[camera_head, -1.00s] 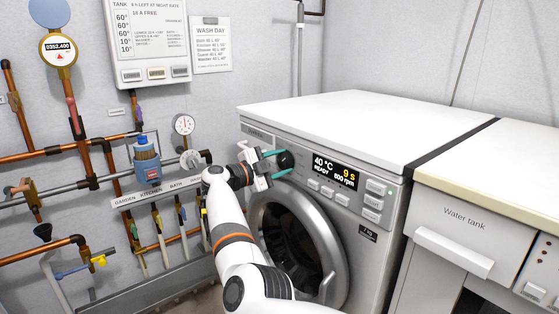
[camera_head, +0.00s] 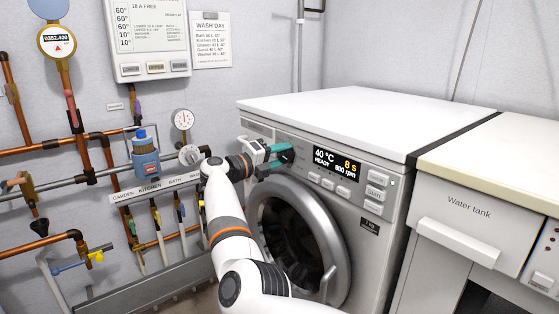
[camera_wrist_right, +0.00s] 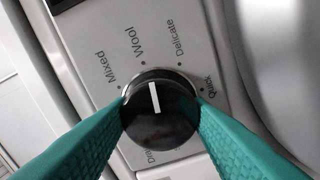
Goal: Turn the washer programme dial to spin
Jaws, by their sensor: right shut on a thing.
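The programme dial (camera_wrist_right: 162,125) is a round black knob with a white pointer line on the washer's (camera_head: 365,125) front panel. In the wrist view, its pointer aims at about Wool. Mixed, Delicate and Quick are readable around it; a label below is partly hidden, and I cannot see the word spin. My right gripper (camera_head: 283,155) is shut on the dial, one green finger on each side; it also shows in the wrist view (camera_wrist_right: 160,118). The display (camera_head: 337,163) reads 40 °C, READY, 8 s, 800 rpm. My left gripper is not in view.
The round washer door (camera_head: 338,240) is below the dial. Buttons (camera_head: 328,184) sit under the display. A water tank cabinet (camera_head: 470,213) stands at right.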

